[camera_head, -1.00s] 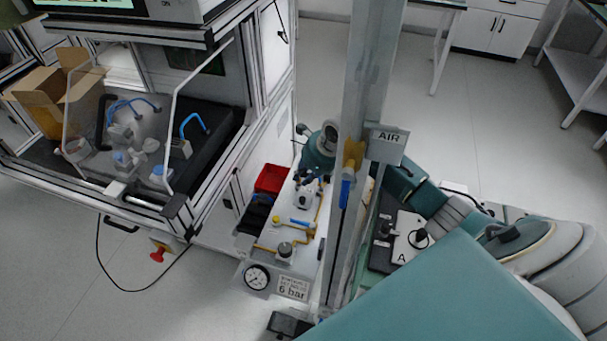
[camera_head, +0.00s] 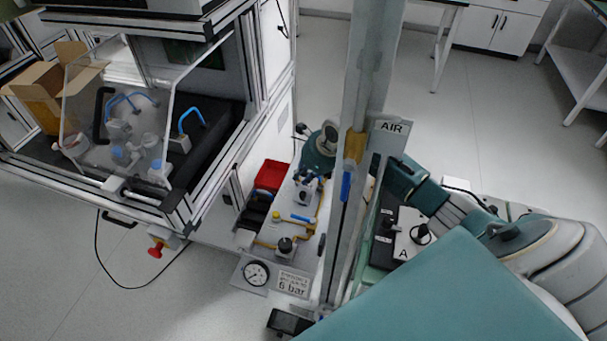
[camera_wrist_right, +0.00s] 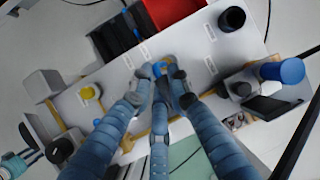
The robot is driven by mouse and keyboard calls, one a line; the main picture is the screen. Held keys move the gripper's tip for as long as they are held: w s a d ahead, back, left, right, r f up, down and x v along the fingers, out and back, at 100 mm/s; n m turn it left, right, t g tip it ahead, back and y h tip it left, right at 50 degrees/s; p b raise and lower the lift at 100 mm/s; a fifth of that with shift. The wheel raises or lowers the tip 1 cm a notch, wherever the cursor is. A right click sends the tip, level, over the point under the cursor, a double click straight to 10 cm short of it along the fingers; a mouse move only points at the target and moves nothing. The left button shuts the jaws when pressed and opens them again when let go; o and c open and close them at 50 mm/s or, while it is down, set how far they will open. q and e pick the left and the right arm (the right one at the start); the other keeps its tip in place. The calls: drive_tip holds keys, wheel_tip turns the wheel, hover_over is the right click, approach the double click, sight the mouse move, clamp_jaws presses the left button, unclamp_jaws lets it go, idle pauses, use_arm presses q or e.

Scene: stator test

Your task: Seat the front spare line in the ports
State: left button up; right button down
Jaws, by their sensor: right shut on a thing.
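My right gripper (camera_head: 308,181) reaches down over the grey pneumatic panel (camera_head: 290,284) from behind the upright post. In the right wrist view its blue fingers (camera_wrist_right: 162,85) are closed together around a small blue-topped part (camera_wrist_right: 160,68). The fingers hide most of that part, so I cannot tell whether it is the front spare line or whether it sits in a port. Yellow tubing (camera_head: 265,246) runs along the panel. A short blue piece (camera_head: 302,219) lies on the panel in front of the gripper. My left gripper is not in view.
A grey post (camera_head: 366,80) with an AIR sign (camera_head: 391,127) stands close to my right arm. A red bin (camera_head: 271,175) and black bins (camera_head: 254,212) line the panel's left side. A gauge (camera_head: 256,273) is at its front. A glass-fronted cabinet stands further left.

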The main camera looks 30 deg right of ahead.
drive_tip(key=shift+s+a+f, duration=0.15)
drive_tip(key=shift+f, duration=0.1)
drive_tip(key=c, duration=1.6)
unclamp_jaws()
drive_tip(key=shift+o, duration=0.2)
drive_tip(key=shift+r, duration=0.1)
drive_tip(key=shift+r, duration=0.25)
drive_tip(key=v, duration=0.7)
drive_tip(key=shift+s, duration=0.2)
drive_tip(key=shift+d+r, duration=0.15)
drive_tip(key=shift+d, duration=0.1)
